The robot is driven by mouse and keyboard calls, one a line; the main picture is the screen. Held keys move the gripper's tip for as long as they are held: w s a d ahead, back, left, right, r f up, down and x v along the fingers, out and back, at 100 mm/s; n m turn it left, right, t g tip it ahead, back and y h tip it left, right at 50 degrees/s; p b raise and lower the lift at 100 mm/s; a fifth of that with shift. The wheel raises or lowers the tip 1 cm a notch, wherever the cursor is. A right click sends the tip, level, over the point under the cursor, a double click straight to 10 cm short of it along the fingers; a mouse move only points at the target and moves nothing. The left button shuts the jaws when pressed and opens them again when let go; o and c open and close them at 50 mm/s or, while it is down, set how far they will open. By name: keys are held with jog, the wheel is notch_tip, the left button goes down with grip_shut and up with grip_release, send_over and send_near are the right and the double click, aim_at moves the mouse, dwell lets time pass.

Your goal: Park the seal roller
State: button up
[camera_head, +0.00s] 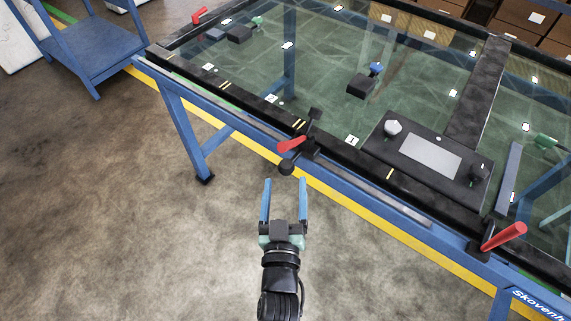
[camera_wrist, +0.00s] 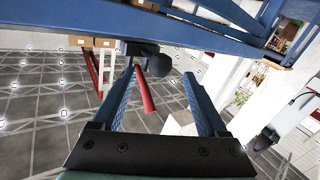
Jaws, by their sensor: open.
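My gripper (camera_head: 284,183) is open and empty, in front of the trolley's long near edge. Its two blue fingers also show in the wrist view (camera_wrist: 160,72). Just beyond the fingertips, a red handle (camera_head: 291,144) with black rounded parts sits at the trolley's edge. In the wrist view this red handle (camera_wrist: 146,92) appears between the fingers, with a dark round end (camera_wrist: 158,63) above it. In the head view it stands apart from the fingers. I cannot tell for sure which thing is the seal roller.
The blue trolley (camera_head: 180,118) carries a large glass pane (camera_head: 330,60) in a black frame. A black tray (camera_head: 385,152) with a grey pad lies on it, near a dark block with a blue knob (camera_head: 376,69). More red handles (camera_head: 503,237) stand along the edge.

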aim_at(285, 175)
jog(key=shift+w+d, duration=0.1)
jog(key=shift+w, duration=2.85)
grip_shut()
